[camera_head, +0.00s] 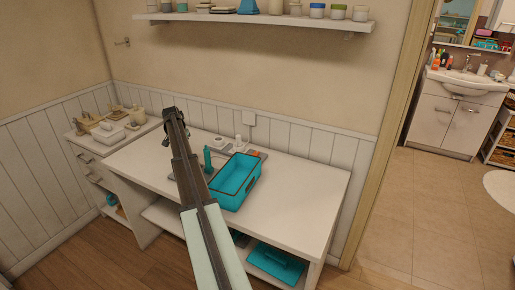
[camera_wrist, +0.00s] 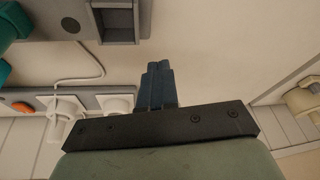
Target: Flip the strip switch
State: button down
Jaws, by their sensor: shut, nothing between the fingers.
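A grey power strip (camera_head: 228,149) lies at the back of the white desk, against the wall, with white plugs in it. Its orange switch (camera_head: 254,153) is at the right end, partly behind a teal basket. In the wrist view the strip (camera_wrist: 88,102) runs along the lower left, with the orange switch (camera_wrist: 23,107) at the far left. Which way the switch is tipped is too small to tell. My gripper (camera_wrist: 158,68) is shut and empty, to the right of the plugs in that view and apart from the switch.
The teal basket (camera_head: 236,182) stands on the desk (camera_head: 305,187) just in front of the strip. A teal bottle (camera_head: 207,158) stands left of it. A white cord (camera_wrist: 83,77) loops beside the strip. The desk's right side is clear. A shelf (camera_head: 255,20) hangs above.

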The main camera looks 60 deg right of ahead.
jog(key=s+d+r+m+g+y, duration=0.1)
jog(key=s+d+r, duration=0.1)
jog(key=s+d, duration=0.5)
jog(key=s+d+r+m+y, duration=0.1)
jog(key=s+d+r, duration=0.2)
jog(key=s+d, duration=0.35)
notch_tip(320, 180, up, 5)
jog(key=m+y, duration=0.1)
jog(key=m, duration=0.1)
send_over(258, 152)
jog(key=shift+w+g, duration=0.1)
jog(key=shift+g, duration=0.3)
jog(key=shift+f, duration=0.15)
notch_tip(258, 152, down, 14)
jog(key=shift+r, duration=0.1)
jog(key=shift+d+f, duration=0.1)
jog(key=shift+f, duration=0.15)
